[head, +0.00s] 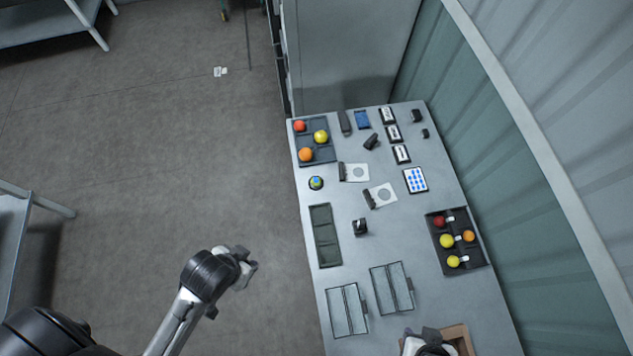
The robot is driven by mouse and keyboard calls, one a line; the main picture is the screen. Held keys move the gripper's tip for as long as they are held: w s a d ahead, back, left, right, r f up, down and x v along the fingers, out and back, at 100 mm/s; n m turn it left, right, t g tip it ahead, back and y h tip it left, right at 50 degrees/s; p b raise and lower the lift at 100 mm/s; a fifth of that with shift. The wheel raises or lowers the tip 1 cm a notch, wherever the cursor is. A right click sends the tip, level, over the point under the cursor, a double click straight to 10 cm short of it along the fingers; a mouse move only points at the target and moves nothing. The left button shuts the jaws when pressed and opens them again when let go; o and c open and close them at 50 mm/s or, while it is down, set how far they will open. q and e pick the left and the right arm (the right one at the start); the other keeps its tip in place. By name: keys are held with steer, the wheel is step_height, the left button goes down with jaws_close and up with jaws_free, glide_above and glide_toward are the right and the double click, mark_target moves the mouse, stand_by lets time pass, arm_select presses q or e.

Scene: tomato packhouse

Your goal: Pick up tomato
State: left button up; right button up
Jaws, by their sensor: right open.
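A dark tray (325,155) at the table's far left holds a red tomato (299,126), a yellow tomato (321,137) and an orange tomato (305,154). A second dark tray (477,259) at the right edge holds a dark red tomato (439,221), an orange one (469,236) and two yellow ones (447,241), with small white tags beside them. My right gripper (430,333) is open at the near end of the table, apart from the tomatoes and partly cut off by the frame. My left gripper (246,266) is over the floor left of the table; its jaws are unclear.
The grey table (410,285) also bears an empty green tray (325,235), two wire-framed racks (347,310), a blue-dotted card (415,180), white plates with round marks (380,195) and small dark devices. A brown box (460,338) lies beside my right gripper. A wall closes the right side.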

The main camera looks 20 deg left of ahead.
arm_select(q)
steer(key=shift+d, duration=0.15)
steer(key=shift+o, duration=0.8)
steer(key=o, duration=0.6)
